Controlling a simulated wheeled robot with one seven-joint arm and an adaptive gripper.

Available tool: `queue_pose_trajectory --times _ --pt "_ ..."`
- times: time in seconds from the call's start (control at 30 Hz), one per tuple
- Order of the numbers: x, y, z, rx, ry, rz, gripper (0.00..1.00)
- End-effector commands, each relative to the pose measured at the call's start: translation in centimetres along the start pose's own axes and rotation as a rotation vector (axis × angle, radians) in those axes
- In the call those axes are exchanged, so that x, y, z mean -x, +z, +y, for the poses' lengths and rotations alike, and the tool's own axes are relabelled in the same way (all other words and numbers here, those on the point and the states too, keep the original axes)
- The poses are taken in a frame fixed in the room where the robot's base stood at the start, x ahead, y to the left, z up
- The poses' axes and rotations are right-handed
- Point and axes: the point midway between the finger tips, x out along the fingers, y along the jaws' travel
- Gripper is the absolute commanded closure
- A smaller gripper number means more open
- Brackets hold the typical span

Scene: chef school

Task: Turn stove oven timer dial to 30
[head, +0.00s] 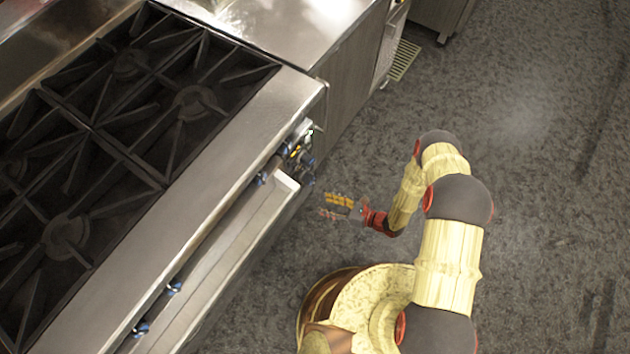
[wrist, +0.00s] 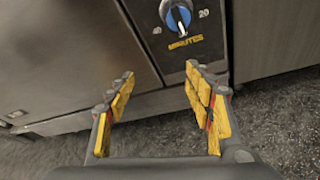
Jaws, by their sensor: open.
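The timer dial (wrist: 180,16) is a blue and black knob with a white pointer on the stove's front panel. In the wrist view the numbers 40 and 20 show at its lower left and right, with MINUTES in yellow below. The top of the dial is cut off by the picture edge. My gripper (wrist: 158,80) is open and empty, with yellow-padded fingers; the dial appears beyond and above its fingertips, apart from them. In the head view my gripper (head: 330,206) is out in front of the stove's right end, clear of the panel.
The stove top (head: 110,130) has black burner grates. A steel counter (head: 290,25) adjoins the stove. The grey floor (head: 540,150) to the right is clear.

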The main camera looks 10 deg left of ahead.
Motion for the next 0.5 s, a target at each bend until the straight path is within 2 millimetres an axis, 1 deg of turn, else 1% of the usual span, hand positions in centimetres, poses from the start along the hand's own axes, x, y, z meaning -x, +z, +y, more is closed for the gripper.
queue_pose_trajectory --times 0.03,0.07,0.17,0.23,0.33,0.4,0.5 --pt "-0.6 -0.7 0.0 0.005 0.000 -0.033 0.47" --pt "-0.8 -0.8 -0.1 0.011 -0.002 -0.058 0.47" --pt "-1.5 -0.5 -0.8 0.046 -0.011 -0.145 0.47" --pt "-1.6 0.5 -1.7 0.082 -0.023 -0.215 0.47" --pt "-1.4 3.0 -3.0 0.138 -0.038 -0.299 0.47" --pt "-1.2 3.8 -3.1 0.152 -0.043 -0.328 0.47" --pt "-1.5 4.3 -3.0 0.163 -0.043 -0.344 0.47"
